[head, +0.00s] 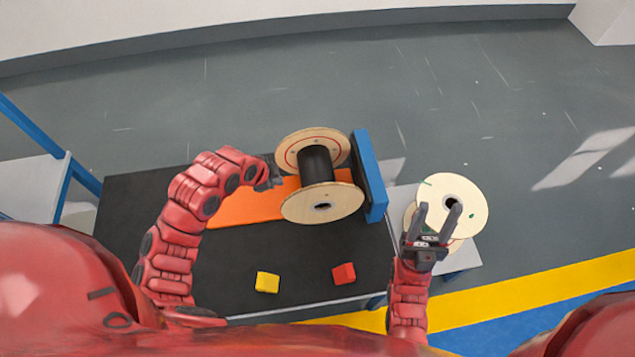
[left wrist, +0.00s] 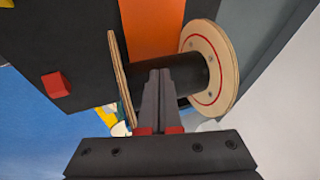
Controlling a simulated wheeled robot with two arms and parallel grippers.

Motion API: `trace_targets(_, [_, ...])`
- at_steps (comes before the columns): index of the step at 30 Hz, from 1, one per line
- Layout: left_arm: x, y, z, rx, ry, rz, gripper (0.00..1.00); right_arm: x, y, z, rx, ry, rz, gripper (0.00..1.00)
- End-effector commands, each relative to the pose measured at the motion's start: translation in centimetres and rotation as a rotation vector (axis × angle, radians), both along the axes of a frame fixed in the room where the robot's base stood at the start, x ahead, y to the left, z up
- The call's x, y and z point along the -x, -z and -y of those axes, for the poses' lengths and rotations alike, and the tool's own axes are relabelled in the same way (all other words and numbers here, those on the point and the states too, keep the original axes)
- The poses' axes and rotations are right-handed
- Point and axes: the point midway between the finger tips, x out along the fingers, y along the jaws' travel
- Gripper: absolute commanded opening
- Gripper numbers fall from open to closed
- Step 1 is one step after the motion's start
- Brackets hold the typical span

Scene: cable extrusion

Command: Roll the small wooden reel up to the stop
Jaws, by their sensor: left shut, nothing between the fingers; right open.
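The small wooden reel (head: 315,160) has two pale wooden flanges and a black wound core. It lies on its side on the dark table, at the right end of an orange strip (head: 245,206). The blue stop (head: 369,175) stands just right of the reel; I cannot tell whether they touch. My left gripper (head: 277,181) is shut and empty at the reel's left side, between the flanges. In the left wrist view its fingertips (left wrist: 162,72) lie over the black core (left wrist: 185,75); contact is unclear. My right gripper (head: 438,218) is open and empty, right of the table.
A yellow block (head: 267,282) and a red block (head: 344,273) sit near the table's front edge. A pale reel (head: 468,190) stands on a light surface at the right, partly behind my right gripper. The table's (head: 130,195) left part is clear.

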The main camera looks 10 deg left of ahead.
Motion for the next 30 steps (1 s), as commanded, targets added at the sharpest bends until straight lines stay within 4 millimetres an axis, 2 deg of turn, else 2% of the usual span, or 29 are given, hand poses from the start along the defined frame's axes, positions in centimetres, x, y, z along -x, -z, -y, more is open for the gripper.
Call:
trace_targets(1, [-0.4, 1.6, 0.3, 0.000, 0.002, 0.002, 0.00, 0.0, 1.7, 0.0, 0.000, 0.000, 0.000, 0.50])
trace_targets(6, [-1.6, 4.0, 0.9, 0.003, 0.000, 0.004, 0.00, 0.0, 4.4, 0.0, 0.000, 0.000, 0.000, 0.50])
trace_targets(12, [-2.6, 6.1, 1.5, 0.005, -0.001, 0.003, 0.00, 0.0, 6.8, 0.0, 0.000, 0.000, 0.000, 0.50])
trace_targets(18, [-3.2, 6.9, 1.7, 0.002, -0.002, 0.004, 0.00, 0.0, 7.7, 0.0, 0.000, 0.000, 0.000, 0.50])
trace_targets(30, [-3.3, 6.9, 1.8, 0.002, -0.001, 0.004, 0.00, 0.0, 7.7, 0.0, 0.000, 0.000, 0.000, 0.50])
